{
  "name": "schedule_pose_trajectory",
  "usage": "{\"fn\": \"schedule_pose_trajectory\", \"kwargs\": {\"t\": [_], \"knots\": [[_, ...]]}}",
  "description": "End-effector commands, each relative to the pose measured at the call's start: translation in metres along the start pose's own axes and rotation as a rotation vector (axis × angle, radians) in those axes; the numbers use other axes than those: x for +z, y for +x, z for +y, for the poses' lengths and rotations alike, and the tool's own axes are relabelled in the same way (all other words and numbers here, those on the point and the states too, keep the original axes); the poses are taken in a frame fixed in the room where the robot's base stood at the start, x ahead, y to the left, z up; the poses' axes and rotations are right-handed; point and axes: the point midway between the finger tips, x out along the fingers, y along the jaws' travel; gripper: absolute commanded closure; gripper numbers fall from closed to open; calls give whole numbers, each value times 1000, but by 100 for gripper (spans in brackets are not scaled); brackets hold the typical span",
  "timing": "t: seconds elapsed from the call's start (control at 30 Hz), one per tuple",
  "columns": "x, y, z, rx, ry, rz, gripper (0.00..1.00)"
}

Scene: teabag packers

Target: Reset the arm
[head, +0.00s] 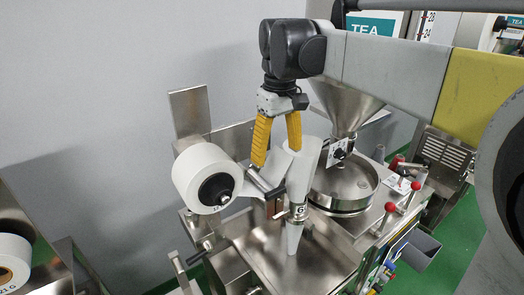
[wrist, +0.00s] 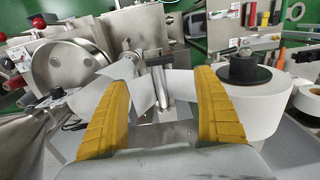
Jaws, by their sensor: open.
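My gripper (head: 275,162) hangs down from the arm in the head view, with its two yellow fingers spread apart and nothing between them. It also shows in the wrist view (wrist: 165,85), where a gap lies between the yellow fingers. The fingers are above the packer, close to the white paper roll (head: 200,172) and the paper web that runs from it. The roll shows in the wrist view (wrist: 262,112) at the right, beyond the right finger. I cannot tell whether a finger touches the paper.
The steel hopper (head: 345,100) and round dish (head: 343,185) stand right of the gripper. Red-knobbed levers (head: 390,208) stick up at the right. A grey bin (head: 420,250) is at lower right. A grey wall rises behind; another paper roll (head: 12,258) is at the left edge.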

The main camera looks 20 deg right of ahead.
Motion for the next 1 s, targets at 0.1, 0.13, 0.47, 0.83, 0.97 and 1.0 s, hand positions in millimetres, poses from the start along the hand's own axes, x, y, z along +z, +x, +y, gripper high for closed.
{"fn": "schedule_pose_trajectory", "kwargs": {"t": [0.1,0.13,0.47,0.83,0.97,1.0], "knots": [[0,0,0,0,0,0,21],[0,0,0,0,0,0,21],[33,77,-15,38,63,115,21],[117,283,-50,99,246,462,21],[134,334,-57,103,289,552,21],[138,345,-59,103,299,572,21]]}}
